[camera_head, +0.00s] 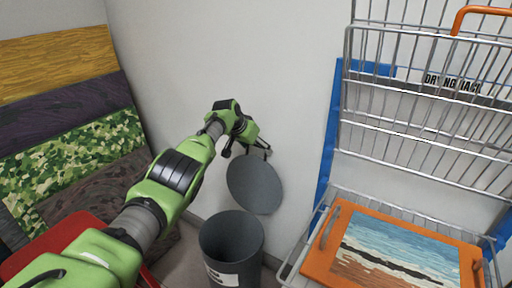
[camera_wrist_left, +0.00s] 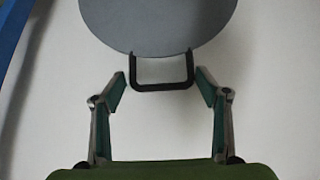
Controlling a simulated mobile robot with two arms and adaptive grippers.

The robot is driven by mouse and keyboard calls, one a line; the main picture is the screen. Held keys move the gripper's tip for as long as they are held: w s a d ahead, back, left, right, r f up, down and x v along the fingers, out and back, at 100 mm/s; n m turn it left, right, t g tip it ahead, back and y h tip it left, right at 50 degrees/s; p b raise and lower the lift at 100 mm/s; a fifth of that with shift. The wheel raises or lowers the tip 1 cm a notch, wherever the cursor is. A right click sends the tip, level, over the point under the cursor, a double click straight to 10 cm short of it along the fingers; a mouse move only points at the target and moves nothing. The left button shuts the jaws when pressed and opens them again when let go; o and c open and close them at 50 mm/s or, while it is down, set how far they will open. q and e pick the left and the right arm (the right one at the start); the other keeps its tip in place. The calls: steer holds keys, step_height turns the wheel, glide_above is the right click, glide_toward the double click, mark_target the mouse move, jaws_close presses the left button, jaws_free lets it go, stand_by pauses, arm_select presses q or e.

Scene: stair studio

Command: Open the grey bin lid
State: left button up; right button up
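The grey bin (camera_head: 232,240) stands by the wall with its round mouth uncovered, and I see its dark inside. Its grey lid (camera_head: 254,184) is raised, tilted up above and behind the mouth, close to the wall. In the left wrist view the lid (camera_wrist_left: 160,25) is at the top, with a black loop handle (camera_wrist_left: 160,87) at its lower edge. My left gripper (camera_head: 258,150) is at the lid's upper edge. In the wrist view the fingers of my left gripper (camera_wrist_left: 160,76) are spread wide on both sides of the handle, apart from it. My right gripper is out of view.
A wire drying rack (camera_head: 430,130) with a blue frame stands right of the bin, holding an orange-framed painting (camera_head: 400,250). Patterned boards (camera_head: 75,140) lean at the left, beside a red surface (camera_head: 60,235). The white wall is close behind the lid.

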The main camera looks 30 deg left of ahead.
arm_select(q)
steer(key=shift+r, duration=0.1)
steer(key=shift+s+a+r, duration=0.15)
steer(key=shift+s+r, duration=0.1)
steer(key=v, duration=1.1)
stand_by(0.5)
